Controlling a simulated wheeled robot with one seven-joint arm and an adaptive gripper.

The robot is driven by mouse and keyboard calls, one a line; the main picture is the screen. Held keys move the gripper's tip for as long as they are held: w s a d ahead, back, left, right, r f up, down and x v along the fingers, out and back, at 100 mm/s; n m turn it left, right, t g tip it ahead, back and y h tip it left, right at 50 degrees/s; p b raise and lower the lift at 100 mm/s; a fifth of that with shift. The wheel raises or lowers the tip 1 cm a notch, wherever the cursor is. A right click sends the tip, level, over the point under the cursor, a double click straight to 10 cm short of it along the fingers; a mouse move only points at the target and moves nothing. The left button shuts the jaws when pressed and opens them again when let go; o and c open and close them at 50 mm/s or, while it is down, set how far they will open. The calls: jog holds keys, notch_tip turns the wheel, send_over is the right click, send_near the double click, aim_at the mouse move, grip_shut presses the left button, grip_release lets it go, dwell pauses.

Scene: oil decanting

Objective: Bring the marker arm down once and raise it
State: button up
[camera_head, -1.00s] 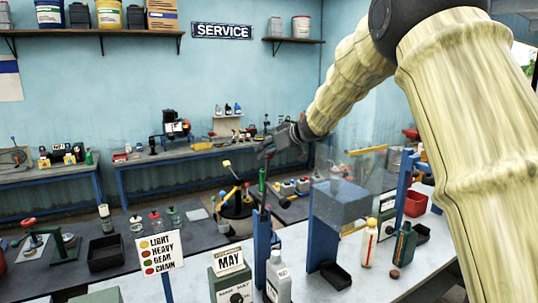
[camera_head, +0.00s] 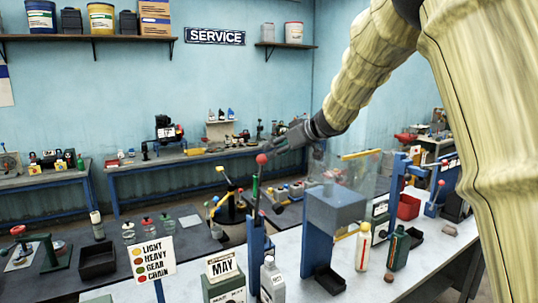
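No label in view names the marker arm. The lever closest to my gripper is a thin dark rod (camera_head: 257,197) on a blue post (camera_head: 256,248), in the middle of the camera view. A red ball (camera_head: 262,160) shows at its upper end. My gripper (camera_head: 272,146) is dark grey and reaches in from the right, its fingertips just above and beside the red ball. Whether it touches the ball cannot be told. The fingers are small and overlap, so their opening is unclear.
A clear panel (camera_head: 340,172) with a grey block (camera_head: 336,205) stands right of the post. A MAY box (camera_head: 224,280) and a colour-list sign (camera_head: 151,259) stand at the front.

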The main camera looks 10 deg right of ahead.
jog(key=v, duration=0.2)
jog(key=shift+s+d+r, duration=0.1)
jog(key=shift+s+r, duration=0.1)
jog(key=shift+s, duration=0.1)
jog(key=shift+w+f, duration=0.1)
